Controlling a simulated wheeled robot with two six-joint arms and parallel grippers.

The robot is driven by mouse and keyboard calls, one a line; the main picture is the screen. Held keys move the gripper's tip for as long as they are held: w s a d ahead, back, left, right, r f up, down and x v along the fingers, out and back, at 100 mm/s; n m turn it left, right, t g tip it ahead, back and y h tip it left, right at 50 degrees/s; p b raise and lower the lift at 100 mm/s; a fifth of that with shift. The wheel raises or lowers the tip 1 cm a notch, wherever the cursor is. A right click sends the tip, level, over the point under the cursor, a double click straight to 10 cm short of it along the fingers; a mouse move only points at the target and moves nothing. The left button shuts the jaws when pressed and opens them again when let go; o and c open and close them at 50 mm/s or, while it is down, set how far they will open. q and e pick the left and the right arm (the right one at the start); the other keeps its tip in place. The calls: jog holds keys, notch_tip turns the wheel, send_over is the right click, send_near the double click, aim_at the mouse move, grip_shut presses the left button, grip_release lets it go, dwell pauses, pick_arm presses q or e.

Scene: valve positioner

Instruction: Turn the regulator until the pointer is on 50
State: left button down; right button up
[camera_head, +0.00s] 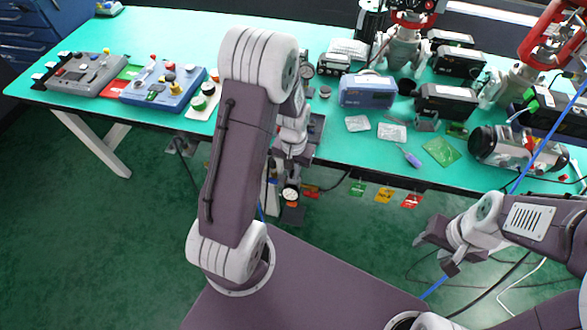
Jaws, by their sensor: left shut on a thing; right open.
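A small round gauge (291,195) with a pale face hangs below the table's front edge, beside my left arm. Its pointer and numbers are too small to read. My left gripper (290,157) is just above the gauge at the table edge. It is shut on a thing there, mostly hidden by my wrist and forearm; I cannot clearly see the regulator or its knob. My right gripper (439,252) is open and empty, low at the right, well apart from the gauge.
The green table (240,30) holds a grey control box (85,73), a blue control box (163,86), a blue-grey instrument (367,92), a screwdriver (409,156) and a motor-like cylinder (502,147). Coloured tags (384,194) hang below the edge. A blue cable crosses near my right gripper.

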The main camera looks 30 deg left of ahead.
pick_arm(q)
jog(key=shift+m+p, duration=0.95)
jog(key=shift+m, duration=1.15)
jog(key=shift+w, duration=0.1)
jog(key=c, duration=1.5)
grip_release()
notch_tip(320, 180, up, 9)
jog(key=shift+r+p, duration=0.1)
jog(key=shift+p, duration=0.85)
